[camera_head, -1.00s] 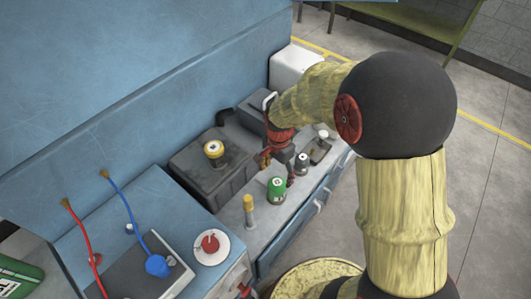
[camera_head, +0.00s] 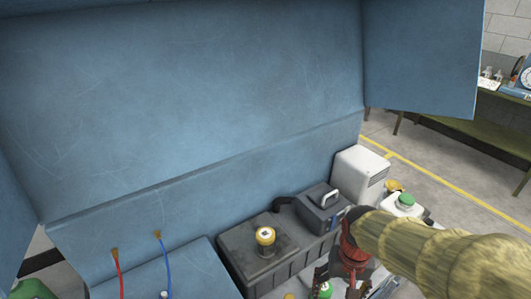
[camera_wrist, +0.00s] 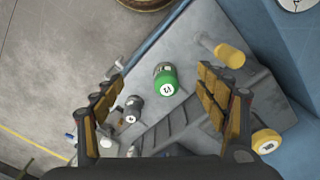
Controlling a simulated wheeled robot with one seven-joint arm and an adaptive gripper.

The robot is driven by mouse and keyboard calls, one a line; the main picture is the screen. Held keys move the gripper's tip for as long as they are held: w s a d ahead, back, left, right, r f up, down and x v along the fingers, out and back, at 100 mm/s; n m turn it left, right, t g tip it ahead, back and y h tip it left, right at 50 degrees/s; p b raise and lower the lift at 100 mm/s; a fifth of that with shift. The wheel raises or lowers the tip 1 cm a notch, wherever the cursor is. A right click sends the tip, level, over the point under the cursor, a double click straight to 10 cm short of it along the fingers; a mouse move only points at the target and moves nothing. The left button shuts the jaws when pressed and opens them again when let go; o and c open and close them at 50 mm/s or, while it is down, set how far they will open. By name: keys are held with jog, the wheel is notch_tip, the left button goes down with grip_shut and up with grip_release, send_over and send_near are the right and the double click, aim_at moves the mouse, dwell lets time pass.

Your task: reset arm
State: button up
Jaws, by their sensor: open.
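My gripper (camera_wrist: 160,105) is open, its two padded fingers spread wide in the wrist view with nothing between the pads. It hangs above the workbench (camera_wrist: 185,55). Beyond the fingertips a green-capped container (camera_wrist: 166,80) stands on the bench, with a dark small container (camera_wrist: 133,106) to its left. In the head view my gripper (camera_head: 338,284) is at the bottom edge, partly cut off, beside the green cap (camera_head: 325,289). My arm comes in from the right and hides part of the bench.
A grey case (camera_head: 322,208) and a white box (camera_head: 360,174) stand behind. A blue panel (camera_head: 190,90) rises at the back.

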jog(key=s+r+n+t, duration=0.1)
jog(key=s+r+t, duration=0.1)
jog(key=r, duration=0.5)
jog(key=s+r+n+t, duration=0.1)
jog(key=s+r+t, duration=0.2)
jog(key=s+r, duration=0.2)
notch_tip(320, 180, up, 3)
jog(key=shift+s+d+r, duration=0.1)
jog(key=shift+s+d, duration=0.05)
jog(key=shift+s, duration=0.15)
